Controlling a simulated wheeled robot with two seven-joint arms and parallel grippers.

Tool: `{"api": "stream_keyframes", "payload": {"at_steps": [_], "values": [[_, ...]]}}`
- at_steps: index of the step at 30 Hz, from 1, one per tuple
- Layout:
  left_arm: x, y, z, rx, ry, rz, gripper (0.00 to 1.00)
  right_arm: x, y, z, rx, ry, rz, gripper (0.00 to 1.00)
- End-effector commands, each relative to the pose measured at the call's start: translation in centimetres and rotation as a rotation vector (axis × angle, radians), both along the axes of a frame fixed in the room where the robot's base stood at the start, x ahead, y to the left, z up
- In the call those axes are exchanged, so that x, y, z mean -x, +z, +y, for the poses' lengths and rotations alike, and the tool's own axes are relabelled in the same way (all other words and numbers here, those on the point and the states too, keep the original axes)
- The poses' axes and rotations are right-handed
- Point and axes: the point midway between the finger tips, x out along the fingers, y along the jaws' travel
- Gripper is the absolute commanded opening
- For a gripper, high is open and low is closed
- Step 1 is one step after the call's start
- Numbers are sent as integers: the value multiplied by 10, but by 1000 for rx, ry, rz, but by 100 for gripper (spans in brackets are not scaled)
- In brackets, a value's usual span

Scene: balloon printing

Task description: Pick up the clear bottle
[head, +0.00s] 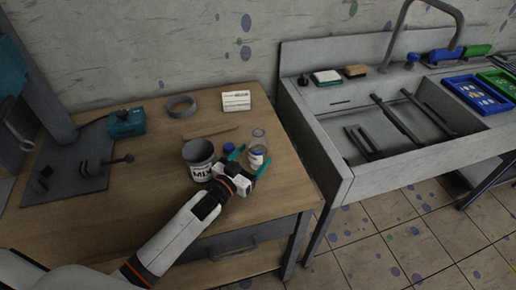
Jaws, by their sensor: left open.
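A small clear bottle (257,154) with a pale label stands upright on the wooden table, near its right edge. My left gripper (250,163) is open at the bottle, its teal fingers on either side of it as seen in the head view. Whether the fingers touch the bottle I cannot tell. My left arm reaches in from the lower left, over the front of the table. My right gripper is not in view.
A grey cup labelled MIX (199,162) stands just left of the gripper, with a blue cap (228,148) beside it. A wooden stick (209,132), grey ring (181,106) and white box (236,101) lie behind. A sink (350,190) stands to the right.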

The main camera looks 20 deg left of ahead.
Motion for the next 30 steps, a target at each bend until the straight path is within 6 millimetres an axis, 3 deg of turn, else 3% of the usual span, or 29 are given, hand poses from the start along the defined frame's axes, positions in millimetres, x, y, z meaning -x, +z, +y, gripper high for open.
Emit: {"api": "stream_keyframes", "payload": {"at_steps": [9,17,27,30], "values": [[-40,4,-15,1,0,-1,74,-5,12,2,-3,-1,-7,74],[-43,3,-17,0,-1,-1,74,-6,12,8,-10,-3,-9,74],[-43,3,-16,0,-1,-1,23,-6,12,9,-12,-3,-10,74],[-43,4,-17,1,-1,-2,23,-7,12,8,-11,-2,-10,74]]}}
